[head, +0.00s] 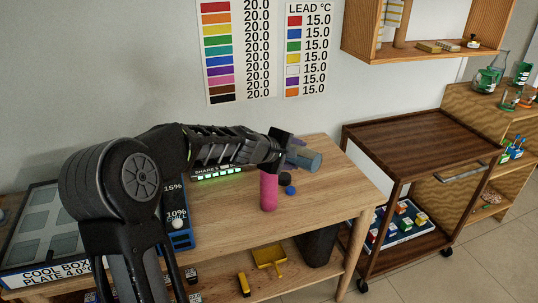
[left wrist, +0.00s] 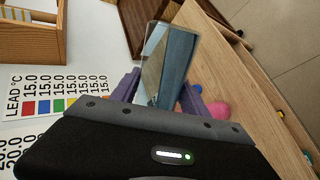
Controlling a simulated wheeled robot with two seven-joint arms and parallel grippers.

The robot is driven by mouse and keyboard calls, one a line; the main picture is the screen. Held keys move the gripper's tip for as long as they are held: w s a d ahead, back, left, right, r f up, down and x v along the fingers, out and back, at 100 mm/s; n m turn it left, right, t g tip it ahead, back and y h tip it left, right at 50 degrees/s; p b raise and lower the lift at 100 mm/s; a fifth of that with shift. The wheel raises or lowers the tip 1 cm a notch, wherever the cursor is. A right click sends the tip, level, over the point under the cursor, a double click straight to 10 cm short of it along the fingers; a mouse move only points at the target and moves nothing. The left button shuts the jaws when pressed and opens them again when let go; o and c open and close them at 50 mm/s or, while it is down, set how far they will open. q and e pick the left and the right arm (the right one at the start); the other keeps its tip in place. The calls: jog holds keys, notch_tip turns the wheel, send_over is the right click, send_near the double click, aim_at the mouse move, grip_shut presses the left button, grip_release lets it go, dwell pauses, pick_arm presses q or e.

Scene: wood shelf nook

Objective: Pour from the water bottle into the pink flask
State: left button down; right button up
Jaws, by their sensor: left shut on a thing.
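The pink flask (head: 268,190) stands upright on the wooden table. My left gripper (head: 294,150) is above and to the right of the flask. Its purple fingers (left wrist: 160,92) are shut on the grey-blue, see-through water bottle (head: 309,160). The bottle is held tilted, close to lying flat, its visible end pointing right in the head view. In the left wrist view the bottle (left wrist: 170,65) sticks out beyond the fingers, and part of the pink flask (left wrist: 217,114) shows beside the right finger. The bottle's mouth is not clear, and no flow of water shows. My right gripper is not in view.
A blue cap (head: 290,190) and a dark round piece (head: 285,178) lie right of the flask. A lit green strip (head: 218,173) is behind. The cool plate box (head: 45,235) is at left. The table's front right is clear. A brown cart (head: 420,145) stands right.

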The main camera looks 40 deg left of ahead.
pick_arm(q)
jog(key=shift+a+r+n+h+p, duration=0.2)
jog(key=shift+r+n+h+p, duration=0.15)
jog(key=shift+r+h+p, duration=0.15)
jog(key=shift+a+r+n+h+p, duration=0.15)
jog(key=shift+r+n+h+p, duration=0.2)
jog(key=shift+r, duration=0.2)
dwell(3.7)
jog(key=f+m+y+b, duration=0.1)
jog(key=f, duration=0.1)
jog(key=d+f+m+y+b, duration=0.1)
jog(key=b, duration=0.1)
jog(key=shift+f+y, duration=0.35)
jog(key=shift+f, duration=0.05)
jog(key=shift+r, duration=0.25)
jog(key=shift+a, duration=0.1)
jog(key=shift+f, duration=0.1)
